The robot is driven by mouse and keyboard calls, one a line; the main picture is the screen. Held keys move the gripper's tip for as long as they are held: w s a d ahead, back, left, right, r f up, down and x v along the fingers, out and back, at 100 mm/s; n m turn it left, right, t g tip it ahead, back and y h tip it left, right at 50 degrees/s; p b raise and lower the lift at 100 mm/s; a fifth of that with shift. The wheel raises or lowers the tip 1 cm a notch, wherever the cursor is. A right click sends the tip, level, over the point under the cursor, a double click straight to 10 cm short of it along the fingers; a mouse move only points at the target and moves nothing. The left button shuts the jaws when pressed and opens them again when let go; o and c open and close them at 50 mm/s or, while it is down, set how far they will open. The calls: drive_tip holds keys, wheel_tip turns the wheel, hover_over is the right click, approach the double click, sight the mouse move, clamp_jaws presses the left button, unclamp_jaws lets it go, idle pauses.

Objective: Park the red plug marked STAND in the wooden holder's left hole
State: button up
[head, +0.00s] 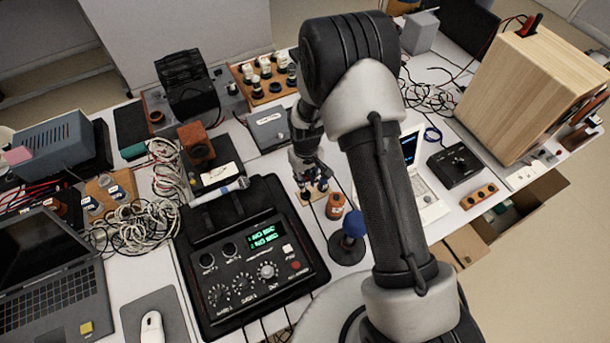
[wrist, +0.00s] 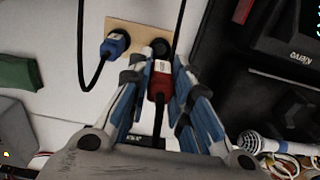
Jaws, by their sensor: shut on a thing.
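My gripper (wrist: 168,92) is shut on the red plug (wrist: 160,82), which has a pale label and sits between the blue-padded fingers. The small wooden holder (wrist: 140,32) lies just beyond the fingertips in the wrist view. A blue plug (wrist: 115,44) with a black cable stands at the holder's left side in that view. A dark round hole (wrist: 160,47) shows at its right side, close to the red plug's end. I cannot tell whether they touch. In the head view my gripper (head: 308,172) is over the holder (head: 314,193), largely covering it; the red plug is not clear there.
A black device with a green display (head: 265,236) stands left of the holder. An orange-brown jar (head: 336,203) and a blue-knobbed stand (head: 354,222) are close by on the right. A microphone (wrist: 250,142) lies right of my gripper in the wrist view. Cables cross the bench.

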sight(306, 176)
drive_tip(key=shift+f+b, duration=1.9)
drive_tip(key=shift+f, duration=1.05)
drive_tip(key=shift+f, duration=0.25)
drive_tip(key=o, duration=1)
drive_tip(key=shift+c, duration=0.2)
wheel_tip(306, 176, up, 12)
drive_tip(key=shift+r, duration=0.1)
